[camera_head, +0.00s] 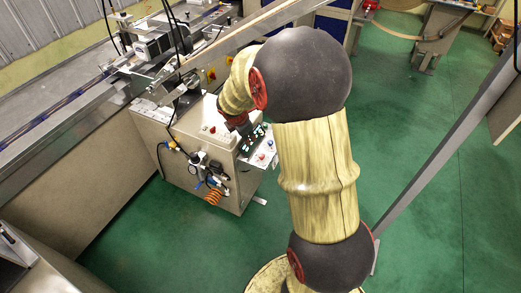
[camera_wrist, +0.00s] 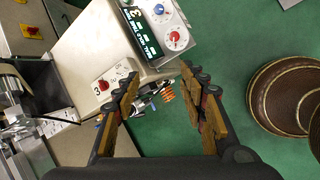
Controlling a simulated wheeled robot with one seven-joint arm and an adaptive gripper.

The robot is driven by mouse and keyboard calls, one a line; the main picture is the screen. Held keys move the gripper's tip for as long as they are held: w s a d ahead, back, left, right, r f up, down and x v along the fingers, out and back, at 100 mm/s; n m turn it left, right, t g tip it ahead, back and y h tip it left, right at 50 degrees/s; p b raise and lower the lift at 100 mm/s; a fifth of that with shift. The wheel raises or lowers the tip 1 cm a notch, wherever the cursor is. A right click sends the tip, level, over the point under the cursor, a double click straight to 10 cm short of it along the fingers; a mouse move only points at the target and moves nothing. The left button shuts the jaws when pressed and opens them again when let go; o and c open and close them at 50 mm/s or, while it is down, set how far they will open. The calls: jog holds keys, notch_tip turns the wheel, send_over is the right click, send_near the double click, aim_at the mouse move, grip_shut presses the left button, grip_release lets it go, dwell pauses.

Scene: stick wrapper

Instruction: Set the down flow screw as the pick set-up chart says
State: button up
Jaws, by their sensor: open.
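I cannot make out the down flow screw or the text of a set-up chart in either view. My gripper (camera_wrist: 158,76) is open and empty in the wrist view, its fingers spread on both sides of the cabinet's lower corner. Between the fingers, small pneumatic fittings and an orange coiled hose (camera_wrist: 168,93) show beyond the cabinet edge. In the head view, the cabinet (camera_head: 195,140) carries a round gauge (camera_head: 201,157) and fittings on its front. My arm hides part of the cabinet top.
A control panel (camera_wrist: 140,30) has green displays, a blue knob (camera_wrist: 158,9) and a red knob (camera_wrist: 175,37). A red button (camera_wrist: 103,85) sits on the cabinet top. A conveyor (camera_head: 70,108) runs along the left. Green floor (camera_head: 440,130) is open at right.

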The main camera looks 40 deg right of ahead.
jog(key=w+d+f+n+p, duration=0.2)
jog(key=d+f+n, duration=0.25)
jog(key=f, duration=0.25)
jog(key=n+p, duration=0.2)
jog(key=n, duration=0.2)
send_near(261, 156)
jog(key=shift+n+g+y, duration=0.25)
jog(key=shift+g+y, duration=0.15)
jog(key=shift+g, duration=0.1)
jog(key=x, duration=0.2)
jog(key=b+x, duration=0.1)
jog(key=x, duration=0.1)
jog(key=d+b+x, duration=0.1)
jog(key=x, duration=0.1)
jog(key=shift+w, duration=0.4)
jog(key=shift+b+x, duration=0.4)
jog(key=shift+x, duration=0.45)
jog(key=shift+c, duration=1.1)
jog(key=c, duration=0.8)
grip_shut()
